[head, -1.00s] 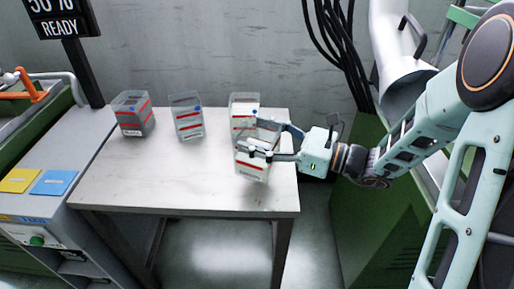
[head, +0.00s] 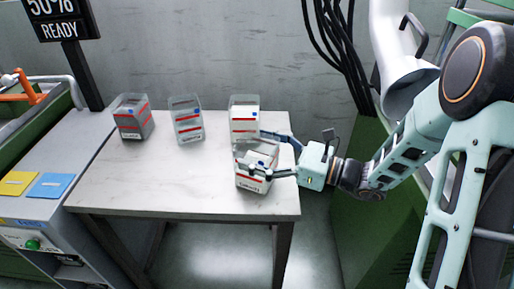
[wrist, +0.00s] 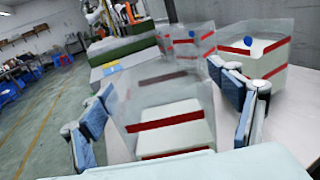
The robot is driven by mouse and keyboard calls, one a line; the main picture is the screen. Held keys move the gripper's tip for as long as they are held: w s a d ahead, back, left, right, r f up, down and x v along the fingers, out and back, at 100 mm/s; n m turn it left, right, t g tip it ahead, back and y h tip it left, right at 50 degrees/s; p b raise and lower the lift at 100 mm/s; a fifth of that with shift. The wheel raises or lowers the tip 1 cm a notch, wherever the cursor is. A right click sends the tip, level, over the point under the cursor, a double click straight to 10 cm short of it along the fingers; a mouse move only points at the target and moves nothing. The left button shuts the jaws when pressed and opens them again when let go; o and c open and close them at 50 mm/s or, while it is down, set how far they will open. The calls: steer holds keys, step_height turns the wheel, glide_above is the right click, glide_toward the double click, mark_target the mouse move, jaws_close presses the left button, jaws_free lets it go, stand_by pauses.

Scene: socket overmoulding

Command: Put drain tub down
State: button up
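A clear, open-topped tub (head: 253,180) with red stripes, light contents and a small label sits near the right side of the table (head: 180,185). I take it for the drain tub; its label is too small to read. It appears upright and resting on the table. My gripper (head: 262,153) reaches in from the right, with one finger behind the tub and one in front. In the wrist view the tub (wrist: 170,128) stands between the spread fingers, with a visible gap on the right side. The gripper looks open around it.
A similar tub (head: 244,122) stands close behind the drain tub. Two more tubs (head: 187,126) (head: 133,122) stand along the back of the table. The front left and middle are clear. A grey bench with yellow (head: 17,183) and blue (head: 48,186) pads is at left.

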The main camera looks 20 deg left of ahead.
steer(key=shift+r, duration=0.1)
steer(key=shift+d+r, duration=0.1)
steer(key=shift+r, duration=0.05)
steer(key=s+d+p, duration=0.2)
steer(key=d, duration=0.9)
steer(key=shift+d, duration=0.35)
